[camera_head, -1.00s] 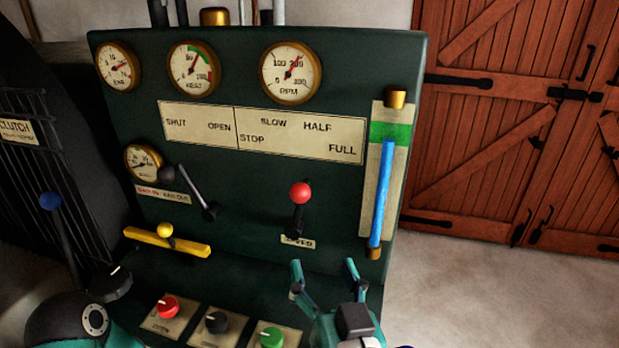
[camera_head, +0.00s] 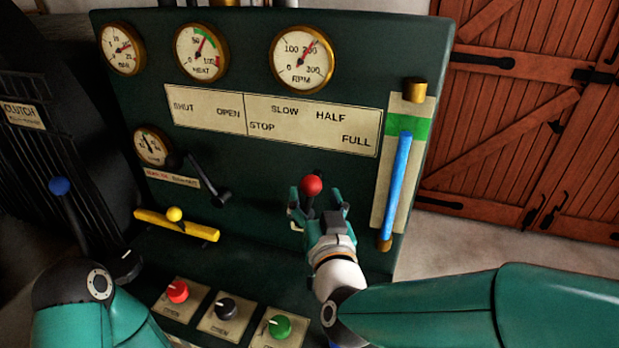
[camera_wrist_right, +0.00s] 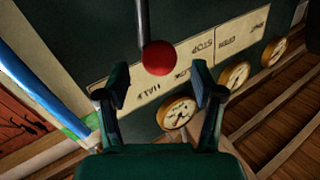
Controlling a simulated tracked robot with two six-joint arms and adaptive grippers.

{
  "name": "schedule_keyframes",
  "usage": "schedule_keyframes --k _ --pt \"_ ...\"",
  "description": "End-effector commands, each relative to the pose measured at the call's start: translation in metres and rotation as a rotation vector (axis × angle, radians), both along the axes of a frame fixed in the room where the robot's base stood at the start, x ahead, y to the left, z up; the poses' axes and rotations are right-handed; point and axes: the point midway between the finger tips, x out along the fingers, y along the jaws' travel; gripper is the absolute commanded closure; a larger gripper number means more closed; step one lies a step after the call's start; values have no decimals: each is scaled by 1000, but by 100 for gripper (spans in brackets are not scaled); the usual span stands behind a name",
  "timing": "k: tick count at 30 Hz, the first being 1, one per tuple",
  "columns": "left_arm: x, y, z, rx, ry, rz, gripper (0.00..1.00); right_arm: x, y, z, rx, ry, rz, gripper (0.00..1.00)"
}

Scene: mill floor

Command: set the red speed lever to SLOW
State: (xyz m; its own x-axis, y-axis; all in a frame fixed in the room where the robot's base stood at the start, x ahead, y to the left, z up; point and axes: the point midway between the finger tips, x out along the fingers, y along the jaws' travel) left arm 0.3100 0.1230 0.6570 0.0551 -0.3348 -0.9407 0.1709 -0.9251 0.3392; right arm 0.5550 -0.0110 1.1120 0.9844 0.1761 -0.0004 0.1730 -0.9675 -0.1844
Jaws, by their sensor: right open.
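The red speed lever (camera_head: 312,186) has a round red knob and stands on the dark green panel, below the HALF marking. In the right wrist view its red knob (camera_wrist_right: 157,58) and dark shaft come in from the top, between the finger lines. My right gripper (camera_head: 317,196) is open, with one finger on each side of the lever. I cannot tell whether a finger touches it. The lever's shaft and the label below are mostly hidden by the gripper. The marking plate (camera_head: 310,122) reads STOP, SLOW, HALF and FULL. My left gripper is not in view.
A black lever (camera_head: 205,180) and a yellow bar (camera_head: 180,225) are to the left. Red (camera_head: 177,291), black (camera_head: 226,307) and green (camera_head: 279,327) knobs sit on the lower ledge. A blue-filled gauge tube (camera_head: 396,190) stands close to the right of my gripper.

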Motion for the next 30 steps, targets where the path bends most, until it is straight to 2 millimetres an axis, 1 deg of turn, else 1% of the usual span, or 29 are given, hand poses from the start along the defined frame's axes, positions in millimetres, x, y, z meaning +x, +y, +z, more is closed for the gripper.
schedule_keyframes --k 1,3,6,9,13,20,21,29,30 --pt "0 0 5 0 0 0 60 10 1 2 -1 1 -1 33" --pt "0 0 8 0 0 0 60 21 3 1 0 2 -2 33" --pt "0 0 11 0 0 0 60 33 6 1 0 0 0 33" --pt "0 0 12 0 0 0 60 40 7 1 1 0 -1 33" --pt "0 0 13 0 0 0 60 44 8 0 0 1 0 33" --pt "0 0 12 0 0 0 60 44 7 0 0 0 0 33" --pt "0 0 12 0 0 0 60 44 7 0 0 0 0 39" --pt "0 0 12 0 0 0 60 44 7 0 0 0 0 83" --pt "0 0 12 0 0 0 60 44 7 0 0 0 0 89"
